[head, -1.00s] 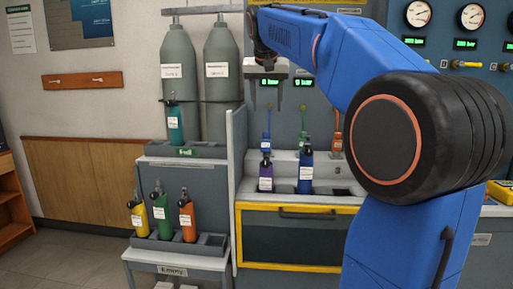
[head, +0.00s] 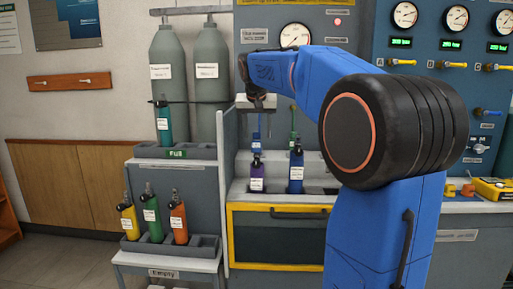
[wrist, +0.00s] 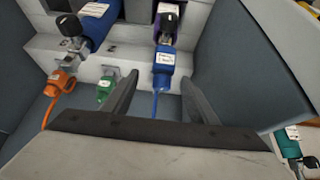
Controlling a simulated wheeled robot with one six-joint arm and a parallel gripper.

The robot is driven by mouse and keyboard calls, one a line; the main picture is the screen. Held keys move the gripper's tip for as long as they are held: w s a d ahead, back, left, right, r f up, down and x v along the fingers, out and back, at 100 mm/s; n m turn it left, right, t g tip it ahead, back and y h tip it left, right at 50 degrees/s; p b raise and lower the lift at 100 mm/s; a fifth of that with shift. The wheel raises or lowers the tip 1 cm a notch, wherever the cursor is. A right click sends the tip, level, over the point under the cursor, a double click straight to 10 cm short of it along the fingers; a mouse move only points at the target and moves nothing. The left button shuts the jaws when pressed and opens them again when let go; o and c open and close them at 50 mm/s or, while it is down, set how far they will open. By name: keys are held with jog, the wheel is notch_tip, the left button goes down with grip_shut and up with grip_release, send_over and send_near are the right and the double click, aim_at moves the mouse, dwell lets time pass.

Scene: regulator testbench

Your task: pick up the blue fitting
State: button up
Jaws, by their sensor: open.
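The blue fitting (wrist: 163,65) hangs on a pale holder in the wrist view, with a white label and a thin blue hose below it. In the head view the blue fitting (head: 256,138) is small, under my gripper (head: 257,117). In the wrist view my gripper (wrist: 161,78) is open, with one dark finger on each side of the fitting's line. The fitting lies around and just past the fingertips. I see no contact, and the exact depth is hard to tell.
A green fitting (wrist: 105,87) and an orange fitting (wrist: 62,80) hang to the left. A purple bottle (head: 256,178) and a blue bottle (head: 296,172) stand close by. A grey side panel (head: 230,165) stands left of the bay in the head view.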

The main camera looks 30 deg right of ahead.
aim_at(256, 137)
jog(key=x, duration=0.5)
jog(key=shift+a+f, duration=0.15)
jog(key=shift+a, duration=0.15)
jog(key=c, duration=1.3)
jog(key=shift+c, duration=0.2)
notch_tip(256, 137, up, 10)
jog(key=shift+r, duration=0.1)
